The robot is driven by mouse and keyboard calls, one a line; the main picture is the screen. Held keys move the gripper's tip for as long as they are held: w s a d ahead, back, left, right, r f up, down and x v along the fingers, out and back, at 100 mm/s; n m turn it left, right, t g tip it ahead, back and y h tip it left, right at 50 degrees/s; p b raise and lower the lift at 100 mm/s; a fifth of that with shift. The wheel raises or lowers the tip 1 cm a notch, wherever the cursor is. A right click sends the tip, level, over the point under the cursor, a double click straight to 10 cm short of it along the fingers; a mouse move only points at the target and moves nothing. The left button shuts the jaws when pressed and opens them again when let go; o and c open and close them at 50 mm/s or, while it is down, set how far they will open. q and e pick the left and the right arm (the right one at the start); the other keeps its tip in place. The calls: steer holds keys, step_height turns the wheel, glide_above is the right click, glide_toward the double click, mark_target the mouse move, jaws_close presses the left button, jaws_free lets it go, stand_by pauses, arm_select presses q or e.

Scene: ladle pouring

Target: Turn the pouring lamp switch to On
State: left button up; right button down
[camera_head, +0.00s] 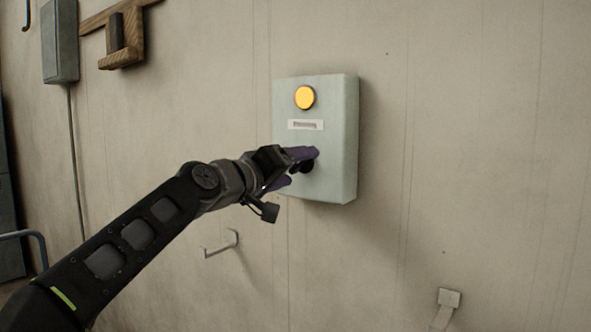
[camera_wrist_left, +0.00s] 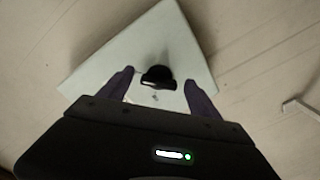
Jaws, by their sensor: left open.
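A pale green switch box (camera_head: 342,140) is fixed to the wall. It has a lit amber lamp (camera_head: 305,97) near its top and a small white label (camera_head: 306,125) below that. The dark switch knob (camera_head: 307,166) is low on the box face and partly hidden by my gripper. In the left wrist view the black knob (camera_wrist_left: 158,76) stands between the two purple fingers, with gaps on both sides. My left gripper (camera_head: 303,167) is open at the box, its fingers around the knob; it also shows in the left wrist view (camera_wrist_left: 158,82). My right gripper is not in view.
A wall hook (camera_head: 222,243) is below and left of the box. A bracket with a strap (camera_head: 447,300) is at lower right. A grey box (camera_head: 60,40) and a wooden rack (camera_head: 122,35) hang at upper left. The wall right of the box is clear.

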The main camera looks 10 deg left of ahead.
arm_select(q)
steer(key=b+v, duration=0.2)
steer(key=v, duration=0.5)
steer(key=shift+s, duration=0.15)
